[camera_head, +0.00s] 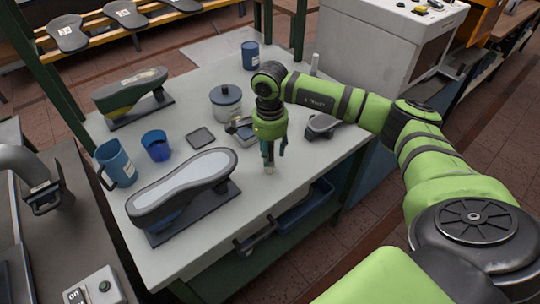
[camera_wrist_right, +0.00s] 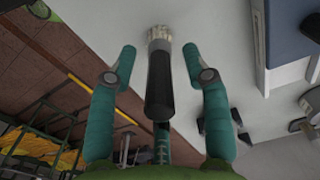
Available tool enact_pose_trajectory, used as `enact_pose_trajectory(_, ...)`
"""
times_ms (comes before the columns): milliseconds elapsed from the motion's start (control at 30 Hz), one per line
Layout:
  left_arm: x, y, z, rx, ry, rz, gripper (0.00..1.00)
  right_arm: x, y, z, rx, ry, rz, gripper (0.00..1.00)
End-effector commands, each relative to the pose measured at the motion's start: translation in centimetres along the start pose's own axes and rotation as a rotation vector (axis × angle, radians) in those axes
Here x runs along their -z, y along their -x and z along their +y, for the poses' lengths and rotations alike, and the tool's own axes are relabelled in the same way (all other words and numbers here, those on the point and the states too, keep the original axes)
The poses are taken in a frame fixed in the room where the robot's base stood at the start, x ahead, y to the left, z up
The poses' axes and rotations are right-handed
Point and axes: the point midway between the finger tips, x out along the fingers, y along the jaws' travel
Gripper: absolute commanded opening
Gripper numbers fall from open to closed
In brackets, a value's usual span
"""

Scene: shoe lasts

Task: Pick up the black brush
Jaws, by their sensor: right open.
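The black brush (camera_wrist_right: 158,85) shows in the right wrist view, with a dark handle and pale bristles at its far end. In the head view its light bristle end (camera_head: 269,169) shows just below my right gripper (camera_head: 270,153), near the table's front right edge. In the wrist view the right gripper (camera_wrist_right: 159,52) is open, with one teal finger on each side of the brush and gaps between. The near end of the handle is close to the palm. In the head view the handle is mostly hidden by the gripper. My left gripper is not in view.
The grey table (camera_head: 205,250) holds a shoe last (camera_head: 185,180) at front left, another (camera_head: 130,90) behind, blue cups (camera_head: 157,146), a lidded pot (camera_head: 226,100) and a dark square (camera_head: 200,137). Dark items lie close beside the gripper. A grey cabinet (camera_head: 375,55) stands behind.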

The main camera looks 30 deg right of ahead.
Motion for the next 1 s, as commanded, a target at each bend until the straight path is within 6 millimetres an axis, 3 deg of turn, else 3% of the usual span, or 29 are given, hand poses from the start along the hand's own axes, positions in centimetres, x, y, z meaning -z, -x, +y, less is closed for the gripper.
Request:
enact_pose_trajectory(100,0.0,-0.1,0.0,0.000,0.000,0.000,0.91,0.0,0.0,0.0,0.000,0.000,0.000,0.49)
enact_pose_trajectory(200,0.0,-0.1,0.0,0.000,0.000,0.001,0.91,0.0,0.0,0.0,0.000,0.000,0.000,0.09)
enact_pose_trajectory(233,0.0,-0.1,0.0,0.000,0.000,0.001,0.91,0.0,0.0,0.0,0.000,0.000,0.000,0.00)
enact_pose_trajectory(733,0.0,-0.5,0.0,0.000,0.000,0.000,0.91,0.0,0.6,-0.1,0.002,0.000,0.001,0.00)
enact_pose_trajectory(1000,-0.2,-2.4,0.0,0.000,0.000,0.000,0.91,0.4,4.2,0.5,0.005,-0.002,0.003,0.00)
